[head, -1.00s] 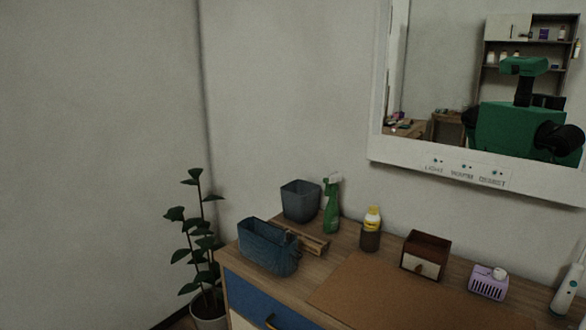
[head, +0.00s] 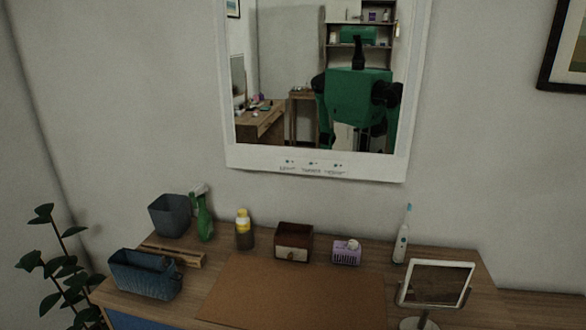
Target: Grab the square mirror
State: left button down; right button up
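A square mirror (head: 437,283) with a white frame stands on a round-based stand at the right front of the wooden dresser top. It is tilted, and its base is cut off by the bottom edge of the head view. A large white-framed mirror (head: 318,166) hangs on the wall above the dresser and reflects my green body. Neither of my grippers shows in the head view.
On the dresser (head: 460,254) stand a grey bin (head: 170,216), a green spray bottle (head: 204,217), a yellow-capped bottle (head: 244,230), a small drawer box (head: 293,242), a purple basket (head: 346,254), an electric toothbrush (head: 401,240) and a blue basket (head: 146,275). A brown mat (head: 290,290) lies clear. A plant (head: 66,265) stands left.

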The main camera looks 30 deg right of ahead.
aim_at(422, 322)
jog(key=z, duration=1.75)
jog(key=l+u, duration=0.1)
jog(key=l, duration=0.35)
